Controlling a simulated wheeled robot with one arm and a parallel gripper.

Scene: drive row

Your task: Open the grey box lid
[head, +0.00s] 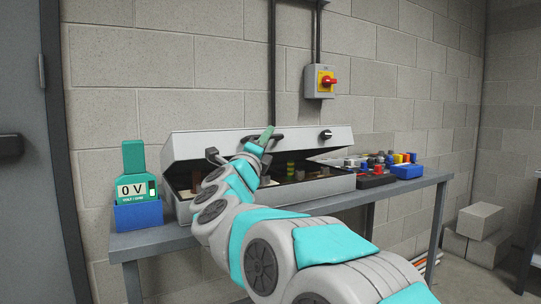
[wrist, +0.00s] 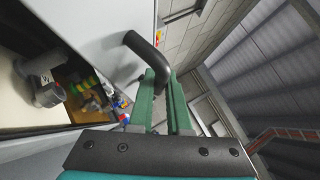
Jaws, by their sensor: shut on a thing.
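The grey box (head: 325,187) stands on the bench. Its grey lid (head: 215,144) is partly raised at the front, with a dark gap showing parts inside. A black bar handle (head: 279,137) is on the lid, and it also shows in the wrist view (wrist: 140,50) against the pale lid (wrist: 104,22). My gripper (head: 267,134) is at the handle; in the wrist view its green fingers (wrist: 163,84) are closed around the handle's end. My arm hides part of the box's front and interior.
A green meter reading 0 V (head: 134,172) stands in a blue holder (head: 139,215) at the bench's left end. Trays of coloured parts (head: 377,178) sit right of the box. A red-and-yellow switch (head: 326,81) is on the wall. Grey blocks (head: 480,220) lie at the right.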

